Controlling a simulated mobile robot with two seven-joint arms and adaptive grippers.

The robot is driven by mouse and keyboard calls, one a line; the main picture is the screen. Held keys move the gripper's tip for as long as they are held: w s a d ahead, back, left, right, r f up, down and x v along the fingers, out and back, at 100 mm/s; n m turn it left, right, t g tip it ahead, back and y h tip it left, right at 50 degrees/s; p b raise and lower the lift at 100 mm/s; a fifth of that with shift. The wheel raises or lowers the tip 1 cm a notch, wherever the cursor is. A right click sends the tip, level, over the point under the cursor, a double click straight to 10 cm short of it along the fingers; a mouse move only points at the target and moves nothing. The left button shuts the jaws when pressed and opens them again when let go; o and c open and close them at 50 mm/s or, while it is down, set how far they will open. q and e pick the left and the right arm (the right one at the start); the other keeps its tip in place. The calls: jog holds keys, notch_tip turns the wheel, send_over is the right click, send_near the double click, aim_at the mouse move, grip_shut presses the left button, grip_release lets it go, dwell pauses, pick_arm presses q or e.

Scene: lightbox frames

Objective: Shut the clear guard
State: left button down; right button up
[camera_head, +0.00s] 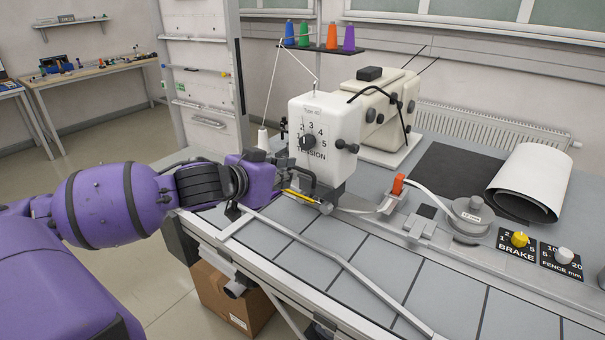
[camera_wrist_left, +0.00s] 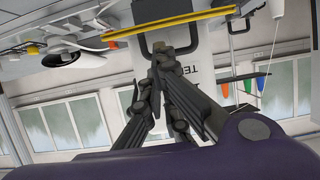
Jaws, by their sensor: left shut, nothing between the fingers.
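A white sewing machine head (camera_head: 323,135) marked TENSION stands on the grey bench. A yellow strip (camera_head: 301,195), seemingly the edge of the clear guard, lies low at the front of the head. The clear pane itself is too hard to make out. The strip also crosses the top of the left wrist view (camera_wrist_left: 125,35). My left gripper (camera_head: 313,188) comes in from the left at the base of the head, beside the strip. Its fingers (camera_wrist_left: 165,58) are together and empty, their tips close to the strip; I cannot tell whether they touch. My right gripper is not in view.
An orange-topped part (camera_head: 397,185), a round metal disc (camera_head: 467,213) and BRAKE (camera_head: 518,242) and FENCE dials (camera_head: 563,257) sit to the right. A white roll (camera_head: 533,180) lies behind them. Coloured thread spools (camera_head: 332,37) stand above. The tiled bench front is mostly clear.

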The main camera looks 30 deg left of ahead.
aim_at(307, 172)
pick_arm(q)
jog(key=x, duration=0.3)
jog(key=shift+w+f+b, duration=0.2)
jog(key=shift+w+b, duration=0.15)
jog(key=shift+b, duration=0.05)
jog(key=shift+w+f, duration=0.2)
jog(key=shift+w, duration=0.5)
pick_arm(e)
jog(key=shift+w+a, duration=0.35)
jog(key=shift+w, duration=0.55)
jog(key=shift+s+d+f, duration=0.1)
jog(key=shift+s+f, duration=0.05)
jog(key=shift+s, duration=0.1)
